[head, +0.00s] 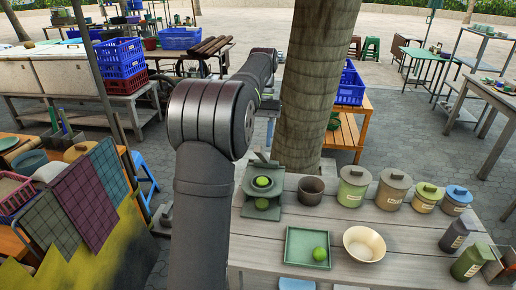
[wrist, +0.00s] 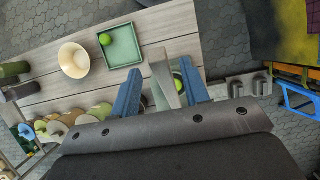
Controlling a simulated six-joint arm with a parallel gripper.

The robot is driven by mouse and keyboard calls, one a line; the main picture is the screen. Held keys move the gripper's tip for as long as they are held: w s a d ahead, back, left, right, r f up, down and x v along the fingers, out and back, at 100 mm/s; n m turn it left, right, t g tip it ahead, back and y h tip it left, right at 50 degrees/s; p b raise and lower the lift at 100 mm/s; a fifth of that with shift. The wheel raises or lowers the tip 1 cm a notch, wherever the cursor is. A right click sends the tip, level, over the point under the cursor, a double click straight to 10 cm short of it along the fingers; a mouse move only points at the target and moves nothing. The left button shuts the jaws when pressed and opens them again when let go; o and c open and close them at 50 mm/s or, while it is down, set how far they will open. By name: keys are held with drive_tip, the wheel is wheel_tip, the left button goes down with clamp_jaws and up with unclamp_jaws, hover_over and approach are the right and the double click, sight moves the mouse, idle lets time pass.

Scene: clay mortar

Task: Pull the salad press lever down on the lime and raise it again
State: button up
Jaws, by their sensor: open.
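The salad press (head: 262,209) is a grey-green stand at the left end of the plank table in the head view. A lime (head: 263,182) shows in its upper part, with another green round shape just below it. In the wrist view the grey press lever (wrist: 166,86) lies between the two blue fingers of my gripper (wrist: 160,68). The fingers are open, one on each side of the lever, with gaps visible. In the head view my gripper is hidden behind my own arm.
A green square tray (head: 291,246) with a lime (head: 319,254) and a cream bowl (head: 364,243) stand in front of the press. A dark cup (head: 311,190) and several lidded canisters (head: 353,187) line the back. A tree trunk (head: 315,85) rises close behind the table.

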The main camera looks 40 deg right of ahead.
drive_tip(key=shift+v, duration=0.95)
